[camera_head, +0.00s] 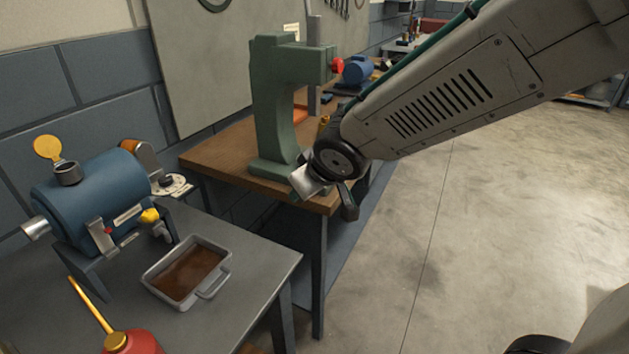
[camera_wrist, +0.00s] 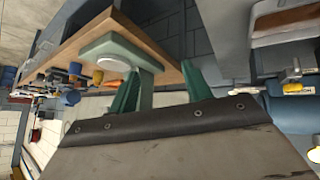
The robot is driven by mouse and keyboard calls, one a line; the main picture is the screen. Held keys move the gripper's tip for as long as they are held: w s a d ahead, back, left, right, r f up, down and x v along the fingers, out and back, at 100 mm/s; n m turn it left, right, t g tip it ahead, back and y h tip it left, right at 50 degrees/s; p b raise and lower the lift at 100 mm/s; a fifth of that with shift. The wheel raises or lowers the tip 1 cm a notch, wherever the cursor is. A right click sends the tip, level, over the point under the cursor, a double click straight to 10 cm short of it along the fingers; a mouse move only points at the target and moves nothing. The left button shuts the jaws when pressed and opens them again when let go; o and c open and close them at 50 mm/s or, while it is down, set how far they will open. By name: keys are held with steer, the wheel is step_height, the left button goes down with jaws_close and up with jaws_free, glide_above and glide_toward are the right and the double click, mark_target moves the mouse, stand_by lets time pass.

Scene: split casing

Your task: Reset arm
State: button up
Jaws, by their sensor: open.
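My arm (camera_head: 450,95) reaches in from the upper right in the head view. My gripper shows in the wrist view (camera_wrist: 160,90) as two green fingers spread apart, with nothing held between them. In the head view its end is mostly hidden behind the wrist, near the front corner of the wooden bench. A green press (camera_head: 272,110) stands upright on that bench, left of my wrist. A blue cylindrical casing (camera_head: 95,200) with an open yellow cap rests on the grey table at left. I cannot tell whether my gripper touches the bench.
A grey tray (camera_head: 157,290) of brown liquid sits on the grey table (camera_head: 230,310), near a red oil can (camera_head: 132,343). The wooden bench (camera_head: 215,158) adjoins behind. A blue motor (camera_head: 357,69) lies farther back. Open concrete floor (camera_head: 480,240) spreads to the right.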

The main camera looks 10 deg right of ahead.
steer(key=shift+d+r, duration=0.5)
steer(key=shift+d, duration=0.05)
steer(key=s+d+r+m+g, duration=0.1)
steer(key=s+d, duration=0.3)
steer(key=s, duration=0.4)
steer(key=s+d+r+m+g+h, duration=0.1)
steer(key=s+d+r+m+g, duration=0.1)
steer(key=s+d, duration=0.3)
steer(key=s+d+r+m+g+h, duration=0.1)
steer(key=s+d+m+g, duration=0.2)
steer(key=s, duration=0.9)
steer(key=shift+d+r, duration=0.4)
steer(key=shift+d, duration=0.7)
